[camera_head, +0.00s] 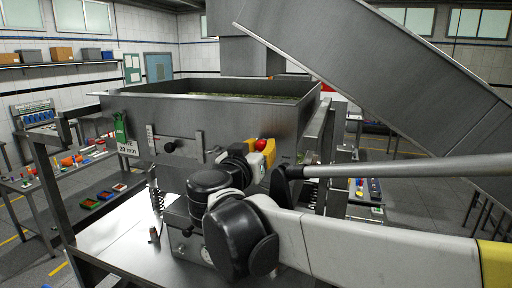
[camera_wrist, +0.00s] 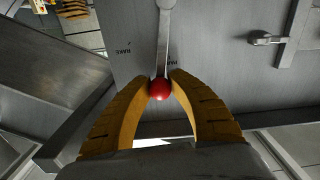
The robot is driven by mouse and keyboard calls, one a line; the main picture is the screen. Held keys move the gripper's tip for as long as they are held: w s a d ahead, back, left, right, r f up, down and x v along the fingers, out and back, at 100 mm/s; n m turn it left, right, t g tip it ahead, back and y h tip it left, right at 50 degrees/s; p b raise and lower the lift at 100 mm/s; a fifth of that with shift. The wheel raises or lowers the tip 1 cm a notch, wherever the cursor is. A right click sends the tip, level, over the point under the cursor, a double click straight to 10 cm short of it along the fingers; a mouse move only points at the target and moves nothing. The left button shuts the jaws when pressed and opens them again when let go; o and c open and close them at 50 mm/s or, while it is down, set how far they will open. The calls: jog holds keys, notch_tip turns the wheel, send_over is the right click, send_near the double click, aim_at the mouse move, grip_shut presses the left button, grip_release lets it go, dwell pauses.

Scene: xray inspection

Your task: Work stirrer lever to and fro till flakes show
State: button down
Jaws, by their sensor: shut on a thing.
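The stirrer lever is a grey metal bar (camera_wrist: 163,45) with a red ball knob at its end; the wrist view shows it against the steel hopper wall. My gripper (camera_wrist: 159,88) has its two yellow fingers closed around the red knob (camera_wrist: 159,91). In the head view the red knob (camera_head: 261,145) shows just above my yellow fingers, at the hopper's right front. The steel hopper (camera_head: 225,120) is open at the top, and a thin strip of greenish contents (camera_head: 250,96) shows inside. Most of the contents is hidden by the rim; I cannot make out flakes.
A large steel chute (camera_head: 390,85) slopes down at the right. A black-knobbed latch (camera_head: 170,147) and a green tag (camera_head: 120,128) are on the hopper's front. A steel shelf (camera_head: 110,235) lies below. Tables with small coloured parts (camera_head: 72,160) stand at the left.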

jog(key=d+m+b, duration=0.1)
jog(key=m, duration=0.1)
jog(key=s+d+f+m+b, duration=0.1)
jog(key=d+m, duration=0.1)
jog(key=shift+s+d+f, duration=0.1)
jog(key=shift+f, duration=0.1)
jog(key=shift+s+d+f+m+b, duration=0.2)
jog(key=shift+d+f+m+b, duration=0.35)
jog(key=shift+m, duration=0.35)
jog(key=shift+s+d+f+m+b, duration=0.3)
jog(key=shift+d+m, duration=0.3)
jog(key=shift+m, duration=0.3)
jog(key=c, duration=1.2)
grip_release()
jog(key=shift+w, duration=0.15)
jog(key=v, duration=1.2)
